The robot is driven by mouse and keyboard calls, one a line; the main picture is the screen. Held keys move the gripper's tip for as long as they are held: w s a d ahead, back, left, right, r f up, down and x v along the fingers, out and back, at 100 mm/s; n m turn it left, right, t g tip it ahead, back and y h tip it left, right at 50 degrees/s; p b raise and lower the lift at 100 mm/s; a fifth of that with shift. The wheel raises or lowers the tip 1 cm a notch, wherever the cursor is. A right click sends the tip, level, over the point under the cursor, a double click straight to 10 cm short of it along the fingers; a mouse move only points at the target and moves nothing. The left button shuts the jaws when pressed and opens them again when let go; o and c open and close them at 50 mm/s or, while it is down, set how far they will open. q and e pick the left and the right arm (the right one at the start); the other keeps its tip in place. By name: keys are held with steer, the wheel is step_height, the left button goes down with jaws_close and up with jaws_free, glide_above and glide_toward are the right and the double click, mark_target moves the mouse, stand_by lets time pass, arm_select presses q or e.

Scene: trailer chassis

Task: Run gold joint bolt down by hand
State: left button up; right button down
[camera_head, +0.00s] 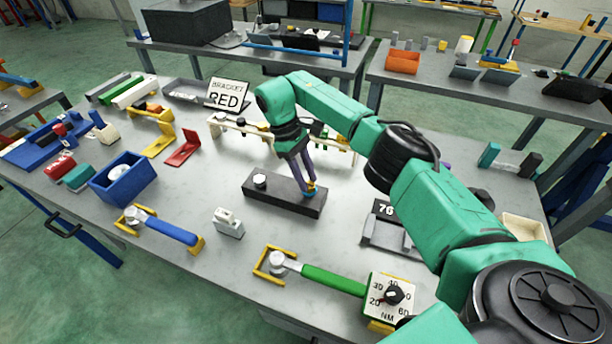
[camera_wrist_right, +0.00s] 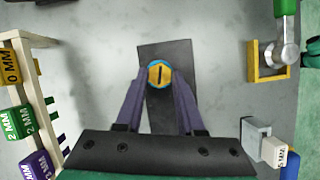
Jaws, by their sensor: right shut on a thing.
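The gold joint bolt (camera_wrist_right: 159,75) shows from above in the right wrist view, with a blue ring around it and a dark slot across its head. It stands at one end of a dark block (camera_wrist_right: 165,47). My right gripper (camera_wrist_right: 159,84) has its two purple fingers closed in on either side of the bolt head. In the head view the right gripper (camera_head: 309,188) points down at the right end of the dark block (camera_head: 284,195), and the gold bolt there is partly hidden by the fingers. A silver-topped bolt (camera_head: 260,181) stands at the block's left end. My left gripper is not in view.
A rack (camera_head: 235,128) with coloured pieces stands behind the block. A green-handled wrench (camera_head: 330,279) lies in front, beside a dial (camera_head: 390,297) marked NM. A blue-handled wrench (camera_head: 170,230) and a blue bin (camera_head: 124,183) are at left. A grey-white block (camera_head: 229,223) stands nearby.

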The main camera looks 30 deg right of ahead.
steer(key=shift+w+r+m, duration=0.15)
steer(key=shift+r+m, duration=0.15)
steer(key=shift+m, duration=0.2)
steer(key=m+p, duration=0.1)
steer(key=p, duration=0.2)
steer(key=r+m+y+p, duration=0.1)
steer(key=p, duration=0.3)
steer(key=shift+r+m+g, duration=0.3)
steer(key=f+m+p, duration=0.1)
steer(key=p, duration=0.2)
steer(key=shift+d+y, duration=0.1)
steer(key=shift+y, duration=0.3)
steer(key=shift+f+m, duration=0.3)
steer(key=shift+d+f+m+y+p, duration=0.1)
steer(key=shift+f+m+y+p, duration=0.1)
steer(key=shift+m+y+p, duration=0.15)
steer(key=shift+f, duration=0.15)
steer(key=c, duration=0.5)
jaws_free()
